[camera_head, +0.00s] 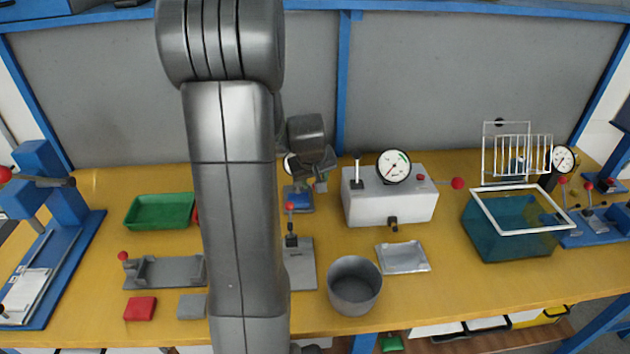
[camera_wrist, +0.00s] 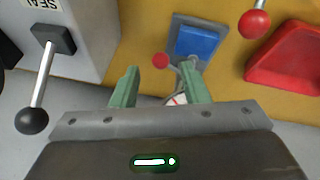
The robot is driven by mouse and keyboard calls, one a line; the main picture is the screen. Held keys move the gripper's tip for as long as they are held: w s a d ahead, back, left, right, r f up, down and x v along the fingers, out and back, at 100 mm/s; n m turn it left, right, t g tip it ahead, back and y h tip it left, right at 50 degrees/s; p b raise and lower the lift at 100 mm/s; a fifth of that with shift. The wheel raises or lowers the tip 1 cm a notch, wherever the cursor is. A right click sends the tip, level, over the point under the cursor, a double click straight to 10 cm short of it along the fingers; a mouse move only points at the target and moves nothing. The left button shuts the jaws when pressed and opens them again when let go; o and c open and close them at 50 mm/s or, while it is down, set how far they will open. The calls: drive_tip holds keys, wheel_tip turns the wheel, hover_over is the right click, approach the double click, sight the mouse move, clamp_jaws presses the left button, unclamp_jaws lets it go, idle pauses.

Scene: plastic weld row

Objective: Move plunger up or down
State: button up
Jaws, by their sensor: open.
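My gripper (camera_head: 322,172) hangs over the back of the bench, left of the white box (camera_head: 392,205). In the wrist view its two green fingers (camera_wrist: 160,84) are apart with nothing held between them. A small red ball (camera_wrist: 160,60) shows just beyond the gap between the fingertips, beside a blue block (camera_wrist: 197,42) on a grey base. Part of a white dial with a red mark (camera_wrist: 178,99) shows between the fingers. A black-knobbed lever (camera_wrist: 32,120) stands out from the white box at the left. I cannot tell which part is the plunger.
A gauge (camera_head: 394,166) tops the white box. A red-knobbed clamp (camera_head: 291,206), a grey cup (camera_head: 354,285) and a silver tray (camera_head: 404,257) lie in front. A teal tank (camera_head: 500,240) stands right. A green tray (camera_head: 160,211) is left. My arm hides the bench's middle.

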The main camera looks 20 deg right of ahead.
drive_tip(key=v, duration=1.2)
drive_tip(key=x, duration=1.3)
drive_tip(key=shift+w+f, duration=0.1)
drive_tip(key=shift+f, duration=0.3)
drive_tip(key=shift+r, duration=0.1)
